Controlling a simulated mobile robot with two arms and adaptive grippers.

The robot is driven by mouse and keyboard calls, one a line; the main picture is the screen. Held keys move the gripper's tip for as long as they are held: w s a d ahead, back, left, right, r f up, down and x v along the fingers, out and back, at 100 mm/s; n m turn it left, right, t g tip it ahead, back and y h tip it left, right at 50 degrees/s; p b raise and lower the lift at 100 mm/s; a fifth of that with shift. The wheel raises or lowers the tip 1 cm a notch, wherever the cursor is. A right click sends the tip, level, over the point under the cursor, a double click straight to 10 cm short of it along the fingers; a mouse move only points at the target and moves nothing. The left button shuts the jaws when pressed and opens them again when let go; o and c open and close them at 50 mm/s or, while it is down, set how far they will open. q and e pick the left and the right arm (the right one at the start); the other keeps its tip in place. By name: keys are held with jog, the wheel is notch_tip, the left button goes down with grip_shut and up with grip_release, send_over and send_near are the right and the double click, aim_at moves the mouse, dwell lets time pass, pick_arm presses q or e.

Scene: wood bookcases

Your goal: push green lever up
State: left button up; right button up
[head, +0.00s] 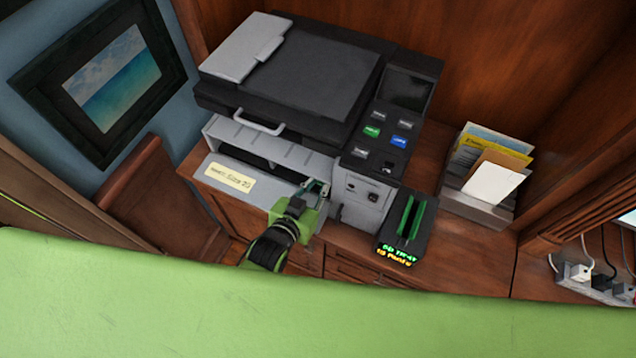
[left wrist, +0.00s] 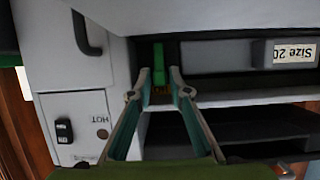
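A printer (head: 305,80) with a dark lid stands on the wooden cabinet. In the left wrist view a small upright green lever (left wrist: 158,62) sits in the dark opening of the printer's light grey body, beside the label block. My left gripper (head: 318,186) reaches into the printer's front opening. In the left wrist view its two fingers (left wrist: 161,84) are open, with the lever between and just beyond the tips. Contact cannot be told. In the head view I cannot make out the lever apart from the gripper. My right gripper is not in view.
A black box with green strips and a lit display (head: 397,254) stands right of the printer. A paper holder (head: 478,208) is farther right. The printer's button panel (head: 375,150) is just above right of the gripper. A yellowish size label (head: 230,177) is on the front tray.

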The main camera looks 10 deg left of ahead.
pick_arm(q)
jog(key=shift+s, duration=0.1)
jog(key=v, duration=1.1)
jog(key=shift+s+a+r, duration=0.2)
jog(key=shift+s, duration=0.1)
